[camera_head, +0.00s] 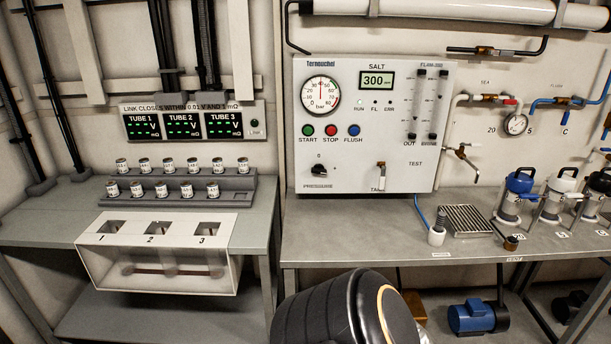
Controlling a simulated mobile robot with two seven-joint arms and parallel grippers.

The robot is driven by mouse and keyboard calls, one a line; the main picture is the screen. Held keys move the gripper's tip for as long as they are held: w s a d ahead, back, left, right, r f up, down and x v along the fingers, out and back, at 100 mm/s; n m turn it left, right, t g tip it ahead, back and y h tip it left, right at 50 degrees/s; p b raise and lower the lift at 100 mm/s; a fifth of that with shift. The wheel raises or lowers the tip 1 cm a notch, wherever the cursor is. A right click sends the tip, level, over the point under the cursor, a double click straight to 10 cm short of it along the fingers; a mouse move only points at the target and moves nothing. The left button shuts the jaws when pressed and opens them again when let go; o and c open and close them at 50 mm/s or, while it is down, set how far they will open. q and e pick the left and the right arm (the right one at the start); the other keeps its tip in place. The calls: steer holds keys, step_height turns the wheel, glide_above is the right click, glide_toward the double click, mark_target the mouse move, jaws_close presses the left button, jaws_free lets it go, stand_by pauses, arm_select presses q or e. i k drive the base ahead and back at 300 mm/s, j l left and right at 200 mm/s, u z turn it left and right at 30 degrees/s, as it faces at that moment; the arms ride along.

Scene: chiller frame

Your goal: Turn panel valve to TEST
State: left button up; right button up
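The white control panel (345,130) stands upright on the right bench against the wall. Its panel valve (381,175) is a small light lever at the lower right of the panel face. The lever hangs about vertical, its lower end by the TANK label, which it partly covers. The TEST label (415,163) is to the right of the valve. Neither of my grippers is in view. A black rounded part with an orange ring, seemingly of my own arm, rises at the bottom centre, well below the panel and apart from the valve.
The left bench holds a can rack (180,190) and white tray (240,225).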

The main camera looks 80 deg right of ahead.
mark_target(383, 178)
steer(key=l+z, duration=0.15)
steer(key=z, duration=1.35)
steer(key=i+j, duration=0.05)
